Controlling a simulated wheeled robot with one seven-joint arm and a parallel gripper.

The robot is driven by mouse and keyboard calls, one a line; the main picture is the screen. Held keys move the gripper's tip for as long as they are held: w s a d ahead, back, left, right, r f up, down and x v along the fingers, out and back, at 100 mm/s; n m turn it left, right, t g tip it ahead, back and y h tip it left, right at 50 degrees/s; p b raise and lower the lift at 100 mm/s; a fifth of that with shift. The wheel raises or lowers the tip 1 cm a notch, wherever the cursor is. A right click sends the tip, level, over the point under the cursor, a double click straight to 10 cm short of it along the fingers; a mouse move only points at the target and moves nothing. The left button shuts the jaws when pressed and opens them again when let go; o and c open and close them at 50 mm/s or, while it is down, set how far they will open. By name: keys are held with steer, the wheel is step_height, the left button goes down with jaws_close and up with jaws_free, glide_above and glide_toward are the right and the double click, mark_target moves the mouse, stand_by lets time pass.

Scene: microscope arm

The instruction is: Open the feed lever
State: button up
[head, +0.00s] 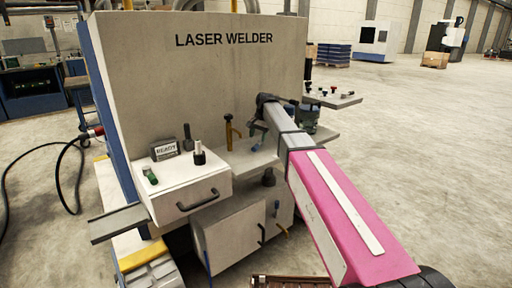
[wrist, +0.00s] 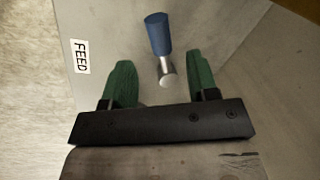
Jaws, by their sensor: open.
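The feed lever (wrist: 157,34) has a blue grip and a short silver shaft. In the wrist view it rises from a grey panel, beside a white label (wrist: 82,56) reading FEED. My gripper (wrist: 160,62) is open, with one green finger on each side of the lever's line. The silver shaft end lies between the fingers, and the blue grip reaches past the fingertips. No contact shows. In the head view my gripper (head: 264,108) is in front of the laser welder (head: 160,75), at its right side. My arm partly hides that area.
A yellow-handled lever (head: 229,132) stands left of my gripper. A drawer box (head: 190,190) with a READY sign (head: 164,150) and knobs juts out at the left. A small shelf with knobs (head: 335,98) is at the right. The floor (head: 420,150) at the right is clear.

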mark_target(256, 145)
steer(key=f, duration=0.4)
steer(key=a+f, duration=0.1)
steer(key=f, duration=0.1)
steer(key=shift+w, duration=0.2)
steer(key=shift+r, duration=0.1)
jaws_close()
